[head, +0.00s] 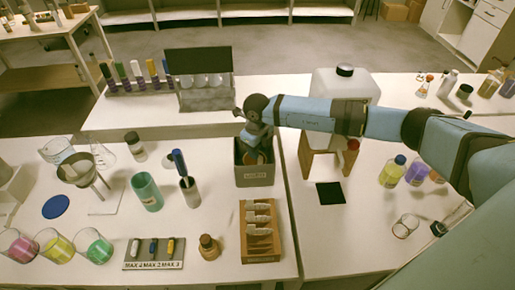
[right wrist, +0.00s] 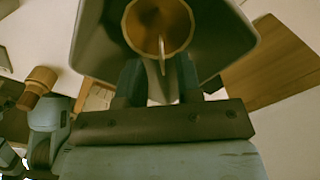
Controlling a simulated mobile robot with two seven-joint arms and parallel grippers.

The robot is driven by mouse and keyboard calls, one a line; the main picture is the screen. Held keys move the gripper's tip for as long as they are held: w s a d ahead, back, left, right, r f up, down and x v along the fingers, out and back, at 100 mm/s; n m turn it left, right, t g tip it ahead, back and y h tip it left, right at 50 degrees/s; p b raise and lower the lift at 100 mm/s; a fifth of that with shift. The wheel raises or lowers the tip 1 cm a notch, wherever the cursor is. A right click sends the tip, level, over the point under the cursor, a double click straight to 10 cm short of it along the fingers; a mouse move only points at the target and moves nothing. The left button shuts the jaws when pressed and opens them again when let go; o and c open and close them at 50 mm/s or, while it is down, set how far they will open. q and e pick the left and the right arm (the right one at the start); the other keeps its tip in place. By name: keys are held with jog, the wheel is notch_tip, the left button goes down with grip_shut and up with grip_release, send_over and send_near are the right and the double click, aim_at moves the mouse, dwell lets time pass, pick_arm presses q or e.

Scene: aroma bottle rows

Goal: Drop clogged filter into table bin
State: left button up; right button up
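The table bin (head: 255,176) is a dark grey, open-topped box with a label on its front, at the middle of the table. The clogged filter (head: 260,158) is a brown, round-rimmed piece that shows inside the bin's mouth, partly hidden by my gripper. In the right wrist view the filter (right wrist: 160,22) lies beyond my fingers within the bin's walls (right wrist: 92,32), with a thin pale tab pointing between them. My right gripper (head: 258,144) points down over the bin. Its fingers (right wrist: 160,78) stand apart, on either side of the tab without visibly touching it. My left gripper is out of view.
A wooden rack (head: 261,247) with white pieces stands in front of the bin. A teal cup (head: 146,192) and a funnel on a stand (head: 77,171) are to the left. A white canister (head: 345,84) stands behind my right arm. A black mat (head: 330,193) lies right.

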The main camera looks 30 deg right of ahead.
jog(key=shift+r, duration=0.1)
notch_tip(320, 180, up, 14)
jog(key=b, duration=0.1)
jog(key=shift+f, duration=0.2)
dwell(0.7)
